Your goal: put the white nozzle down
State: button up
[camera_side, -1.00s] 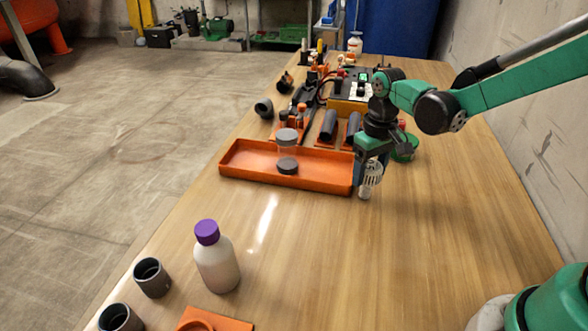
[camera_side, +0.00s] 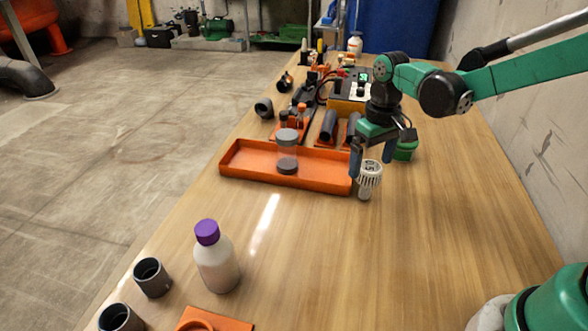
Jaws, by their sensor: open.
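The white nozzle (camera_side: 369,178) stands upright on the wooden table, just right of the orange tray's right end. It has a wide ribbed top with dark marks and a narrower lower part. My gripper (camera_side: 372,170) is open, with its dark fingers apart on either side of the nozzle's top and slightly above it. A gap shows between each finger and the nozzle, and the jaws hold nothing.
A green round item (camera_side: 405,150) sits behind my gripper. A purple-capped bottle (camera_side: 217,262) and grey pipe fittings (camera_side: 152,278) stand in front left.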

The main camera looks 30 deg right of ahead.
notch_tip(320, 180, up, 9)
jog(key=s+a+f+t, duration=0.2)
jog(key=s+t, duration=0.4)
jog(key=s, duration=0.2)
jog(key=shift+a+t, duration=0.3)
jog(key=shift+a, duration=0.05)
jog(key=shift+o, duration=0.5)
jog(key=shift+s+f+t, duration=0.1)
jog(key=shift+f+t, duration=0.1)
jog(key=shift+t, duration=0.1)
